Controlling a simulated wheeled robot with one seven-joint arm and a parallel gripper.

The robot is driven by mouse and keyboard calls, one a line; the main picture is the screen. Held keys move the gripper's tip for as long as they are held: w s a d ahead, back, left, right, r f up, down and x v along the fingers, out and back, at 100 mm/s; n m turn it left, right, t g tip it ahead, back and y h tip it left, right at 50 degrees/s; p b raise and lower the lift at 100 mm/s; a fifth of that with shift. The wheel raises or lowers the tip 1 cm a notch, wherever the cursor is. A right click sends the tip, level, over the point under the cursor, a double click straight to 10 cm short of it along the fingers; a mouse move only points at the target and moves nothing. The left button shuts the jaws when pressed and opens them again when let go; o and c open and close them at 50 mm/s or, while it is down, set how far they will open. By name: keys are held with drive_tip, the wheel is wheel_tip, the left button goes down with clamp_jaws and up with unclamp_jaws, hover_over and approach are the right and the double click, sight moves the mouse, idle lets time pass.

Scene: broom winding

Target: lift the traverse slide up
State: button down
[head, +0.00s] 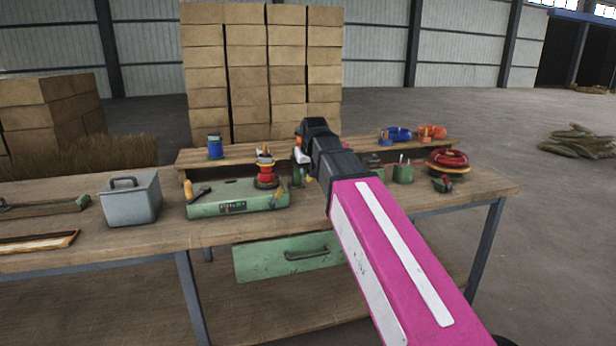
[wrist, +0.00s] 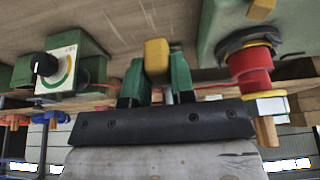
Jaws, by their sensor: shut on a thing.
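My gripper (wrist: 157,82) shows in the wrist view with its fingers on either side of a yellow block (wrist: 157,54), shut on it. The block looks like the grip of the traverse slide. A short metal rod shows just behind it, and the rest of the slide is hidden. In the head view my gripper (head: 304,167) is over the bench, right of the green winder base (head: 235,206) and its red spool (head: 265,174). My dark wrist hides most of the slide there. The red spool also shows at the right in the wrist view (wrist: 252,72).
A dial box (wrist: 57,72) stands close by in the wrist view. A grey lidded bin (head: 130,203) is on the workbench (head: 190,245) to the left. Blue and orange coils (head: 397,134) lie on the raised shelf behind.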

drive_tip(key=c, duration=1)
unclamp_jaws()
drive_tip(key=shift+r, duration=0.15)
drive_tip(key=shift+o, duration=0.2)
drive_tip(key=v, duration=1)
drive_tip(key=shift+s+r, duration=0.15)
drive_tip(key=shift+r, duration=0.2)
drive_tip(key=shift+d, duration=0.1)
